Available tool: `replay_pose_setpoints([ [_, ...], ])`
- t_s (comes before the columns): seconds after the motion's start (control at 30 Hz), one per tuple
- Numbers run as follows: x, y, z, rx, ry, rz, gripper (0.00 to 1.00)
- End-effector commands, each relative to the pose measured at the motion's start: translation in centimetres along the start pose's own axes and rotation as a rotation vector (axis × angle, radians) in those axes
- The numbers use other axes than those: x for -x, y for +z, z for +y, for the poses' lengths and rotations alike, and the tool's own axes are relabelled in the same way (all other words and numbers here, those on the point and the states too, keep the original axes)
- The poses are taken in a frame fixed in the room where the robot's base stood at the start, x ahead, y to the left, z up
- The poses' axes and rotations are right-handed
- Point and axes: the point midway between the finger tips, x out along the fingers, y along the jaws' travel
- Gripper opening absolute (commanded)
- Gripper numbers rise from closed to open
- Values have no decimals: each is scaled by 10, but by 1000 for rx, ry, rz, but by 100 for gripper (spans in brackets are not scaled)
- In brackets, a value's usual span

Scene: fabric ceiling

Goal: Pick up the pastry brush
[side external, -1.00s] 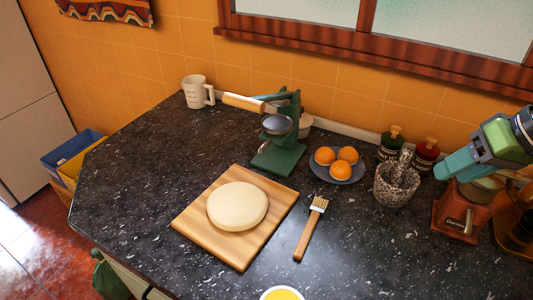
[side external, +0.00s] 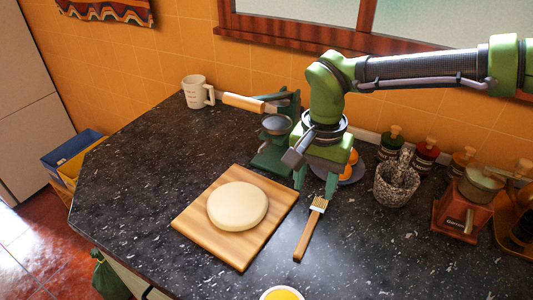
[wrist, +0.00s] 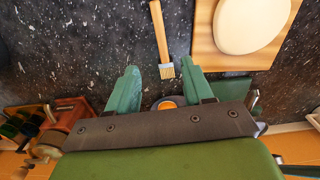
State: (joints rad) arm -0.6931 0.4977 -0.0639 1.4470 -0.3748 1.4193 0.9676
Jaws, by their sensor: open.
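The pastry brush (side external: 309,231) lies flat on the dark speckled counter, to the right of the cutting board. Its wooden handle points toward the front and its pale bristles toward the back wall. My gripper (side external: 314,188) is open and empty above the bristle end, with its green fingers pointing down. In the wrist view the brush (wrist: 160,38) hangs down from the top edge, and its bristle tip lies in line with the gap between the fingertips of my gripper (wrist: 158,70). I cannot tell the exact height of the fingers above the counter.
A wooden board (side external: 190,223) with a dough round (side external: 238,206) lies to the left. A green juicer (side external: 272,160) stands behind. A plate of oranges (side external: 354,174) is partly hidden by my gripper. A stone mortar (side external: 396,185) stands right. The counter right of the brush is clear.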

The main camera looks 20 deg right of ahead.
Motion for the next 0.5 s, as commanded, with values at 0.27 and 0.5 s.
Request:
replay_pose_setpoints([
  [0.27, -62, 0, 1, 1, 6, -2, 51],
  [0.5, -98, 0, 0, 1, 1, -2, 51],
])
